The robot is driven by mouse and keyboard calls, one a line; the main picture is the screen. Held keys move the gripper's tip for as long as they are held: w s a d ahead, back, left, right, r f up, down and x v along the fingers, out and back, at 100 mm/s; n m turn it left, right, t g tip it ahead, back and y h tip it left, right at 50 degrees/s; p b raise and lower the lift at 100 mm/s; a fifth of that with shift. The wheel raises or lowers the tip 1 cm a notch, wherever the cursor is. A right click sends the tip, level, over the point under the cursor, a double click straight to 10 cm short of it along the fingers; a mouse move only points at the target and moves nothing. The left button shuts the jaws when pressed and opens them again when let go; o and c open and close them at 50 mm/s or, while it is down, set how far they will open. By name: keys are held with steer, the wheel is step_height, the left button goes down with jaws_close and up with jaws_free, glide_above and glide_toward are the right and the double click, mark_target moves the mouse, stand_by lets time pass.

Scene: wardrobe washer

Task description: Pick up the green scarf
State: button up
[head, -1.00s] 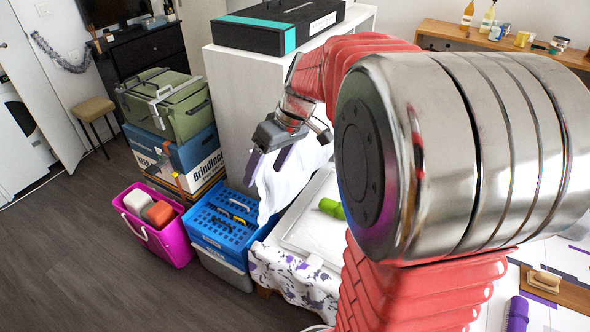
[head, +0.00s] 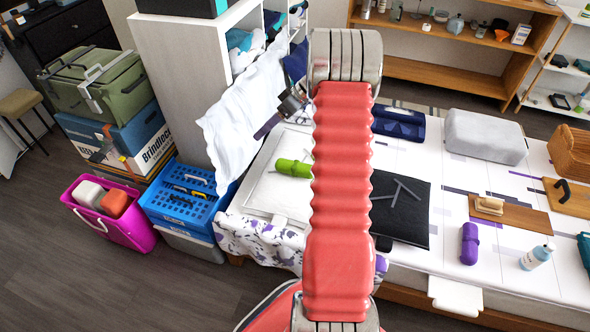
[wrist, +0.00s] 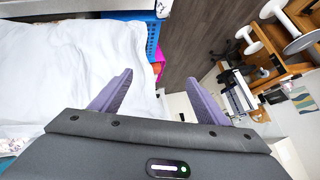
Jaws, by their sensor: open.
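The green scarf (head: 293,168) is a small rolled bundle with a band around it. In the head view it lies on a white tray or mat (head: 262,192) at the left end of the table. My gripper (head: 266,127) is above and a little left of the scarf, beside a hanging white cloth (head: 238,115). In the wrist view my gripper (wrist: 160,98) has its purple fingers apart, with the white cloth (wrist: 65,70) at and behind the left finger. I see no scarf in that view.
Left of the table stand a blue crate (head: 183,205) and a magenta basket (head: 112,215). A white shelf unit (head: 170,75) rises behind them. On the table are a black mat (head: 400,210), a purple roll (head: 469,243) and a grey case (head: 485,137).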

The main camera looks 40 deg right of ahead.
steer(key=s+d+f+t, duration=0.3)
steer(key=d+f, duration=0.9)
steer(key=f, duration=0.1)
steer(key=n+t, duration=0.1)
steer(key=t, duration=0.3)
glide_toward(298, 164)
steer(key=s+r, duration=0.1)
steer(key=s, duration=0.1)
steer(key=shift+s+d+r+h, duration=0.15)
steer(key=shift+d+r+h, duration=0.15)
steer(key=shift+d, duration=0.1)
steer(key=shift+a, duration=0.1)
steer(key=shift+x, duration=4.3)
steer(key=shift+f, duration=0.2)
steer(key=shift+x, duration=2.5)
steer(key=shift+c, duration=0.5)
